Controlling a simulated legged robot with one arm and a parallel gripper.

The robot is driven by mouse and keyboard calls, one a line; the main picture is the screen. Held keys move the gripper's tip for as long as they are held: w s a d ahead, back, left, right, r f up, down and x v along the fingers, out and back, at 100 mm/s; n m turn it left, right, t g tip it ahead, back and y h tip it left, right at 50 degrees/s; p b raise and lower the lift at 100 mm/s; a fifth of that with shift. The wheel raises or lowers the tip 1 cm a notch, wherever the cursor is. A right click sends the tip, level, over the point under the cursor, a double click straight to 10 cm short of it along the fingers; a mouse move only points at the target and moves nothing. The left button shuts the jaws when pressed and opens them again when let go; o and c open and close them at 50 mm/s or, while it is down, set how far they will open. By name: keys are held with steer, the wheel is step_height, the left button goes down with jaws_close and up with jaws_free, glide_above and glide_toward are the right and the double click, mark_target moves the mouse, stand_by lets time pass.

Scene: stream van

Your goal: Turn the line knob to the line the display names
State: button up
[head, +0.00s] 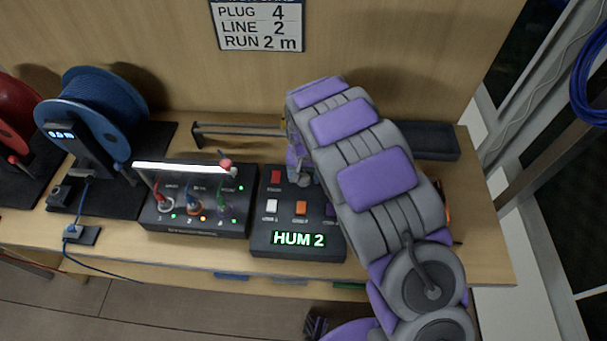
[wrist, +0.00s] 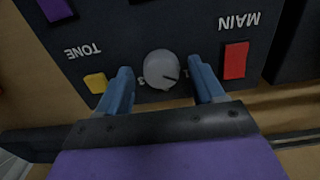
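The line knob (wrist: 162,69) is a round grey dial on a dark panel in the wrist view. Its dark pointer mark slants to the lower right, toward the label 1; a 3 shows at its lower left. My gripper (wrist: 163,82) is open, with one blue finger on each side of the knob and gaps visible between. In the head view my gripper (head: 298,168) is over the back of the panel box (head: 262,222), and my arm hides part of the box. The display (head: 298,239) on the box reads HUM 2 in green.
Beside the knob are a red MAIN button (wrist: 235,60) and a yellow TONE button (wrist: 95,82). A wall sign (head: 260,25) reads PLUG 4, LINE 2, RUN 2 m. A plug box (head: 195,220) with a lit bar and a blue cable reel (head: 95,105) stand left.

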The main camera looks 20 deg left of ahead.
steer(key=shift+a, duration=0.15)
steer(key=c, duration=1)
steer(key=shift+m+p, duration=0.35)
steer(key=shift+m, duration=0.05)
steer(key=shift+r+m+p, duration=0.1)
steer(key=shift+m+p, duration=0.7)
steer(key=shift+m, duration=0.2)
steer(key=m+p, duration=0.1)
steer(key=m, duration=0.1)
steer(key=shift+m, duration=0.3)
steer(key=m+p, duration=0.1)
steer(key=m, duration=0.2)
steer(key=shift+m, duration=1.7)
steer(key=shift+p, duration=0.3)
